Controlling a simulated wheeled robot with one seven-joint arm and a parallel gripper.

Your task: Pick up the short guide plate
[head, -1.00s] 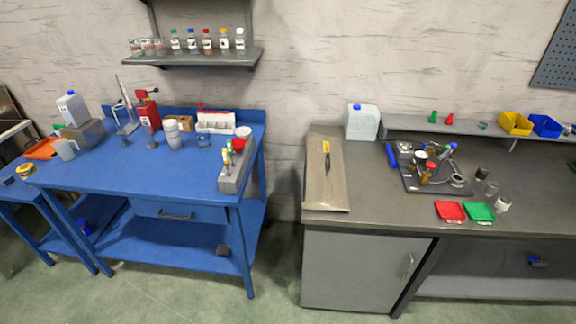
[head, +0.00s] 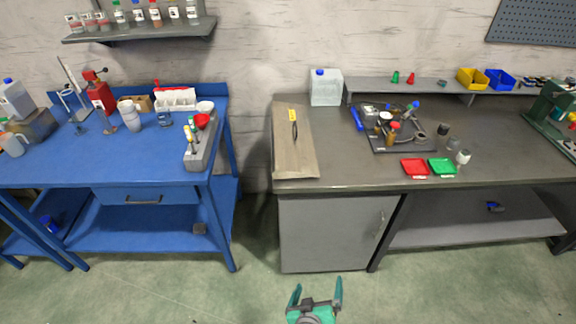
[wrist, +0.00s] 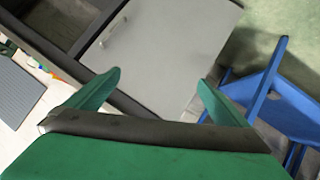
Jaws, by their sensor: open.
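I cannot make out for certain a short guide plate. A flat tan board (head: 295,158) lies at the left end of the grey bench (head: 350,176), with a yellow and black tool (head: 293,121) on it. A dark plate (head: 385,143) bearing small tools and parts lies to the right on the same bench. My gripper (head: 317,284) is low in front of the bench's grey cabinet, with its green fingers spread and nothing between them. The wrist view shows the same open fingers (wrist: 159,77) before the cabinet door (wrist: 165,45).
A blue workbench (head: 100,177) with bottles and tools stands left, with a floor gap between the benches. Red (head: 414,167) and green (head: 442,167) trays lie near the grey bench's front edge. A white jug (head: 326,88) stands at the back. Open floor lies in front.

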